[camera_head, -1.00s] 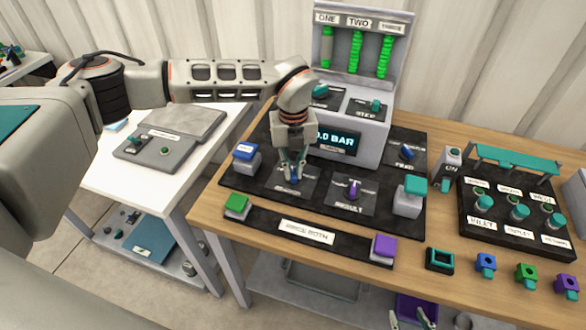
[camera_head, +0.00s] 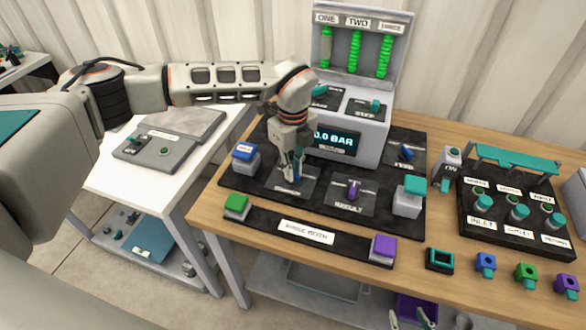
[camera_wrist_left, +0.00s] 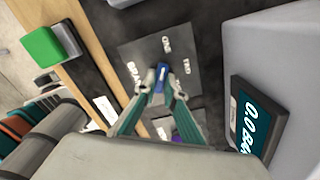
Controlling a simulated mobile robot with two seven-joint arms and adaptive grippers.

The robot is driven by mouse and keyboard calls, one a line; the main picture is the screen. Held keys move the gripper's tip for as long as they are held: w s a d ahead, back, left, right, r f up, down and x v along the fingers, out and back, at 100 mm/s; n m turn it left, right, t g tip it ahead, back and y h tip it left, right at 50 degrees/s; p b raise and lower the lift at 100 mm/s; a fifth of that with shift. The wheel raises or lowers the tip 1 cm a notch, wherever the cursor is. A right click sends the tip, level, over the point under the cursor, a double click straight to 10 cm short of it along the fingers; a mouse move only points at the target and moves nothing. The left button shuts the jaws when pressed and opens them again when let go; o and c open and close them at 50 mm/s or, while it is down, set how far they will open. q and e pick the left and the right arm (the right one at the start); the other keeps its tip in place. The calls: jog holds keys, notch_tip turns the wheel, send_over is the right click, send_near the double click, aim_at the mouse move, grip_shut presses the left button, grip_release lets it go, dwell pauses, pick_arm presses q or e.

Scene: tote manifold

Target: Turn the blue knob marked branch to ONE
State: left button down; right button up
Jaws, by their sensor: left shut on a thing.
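The blue knob (camera_wrist_left: 160,72) sits on a dark square plate (camera_wrist_left: 134,53) with white lettering. In the left wrist view its narrow handle points up toward the label ONE (camera_wrist_left: 167,44); a second label lies to the right. My left gripper (camera_wrist_left: 162,80) is shut on the knob, one fingertip on each side. In the head view my left gripper (camera_head: 292,178) reaches down onto the plate and mostly hides the knob. My right gripper (camera_head: 410,318) shows only as two separated fingertips at the bottom edge, open and empty.
A purple knob (camera_head: 352,188) stands right of the held one. The display (camera_head: 337,140) reads 0.0 BAR, close to my left gripper. Blue (camera_head: 245,153), green (camera_head: 236,204) and purple (camera_head: 383,247) buttons and a teal-topped block (camera_head: 411,190) surround the plates.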

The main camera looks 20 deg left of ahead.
pick_arm(q)
jog(key=shift+w+r, duration=0.1)
jog(key=c, duration=2.1)
grip_release()
notch_tip(320, 180, up, 12)
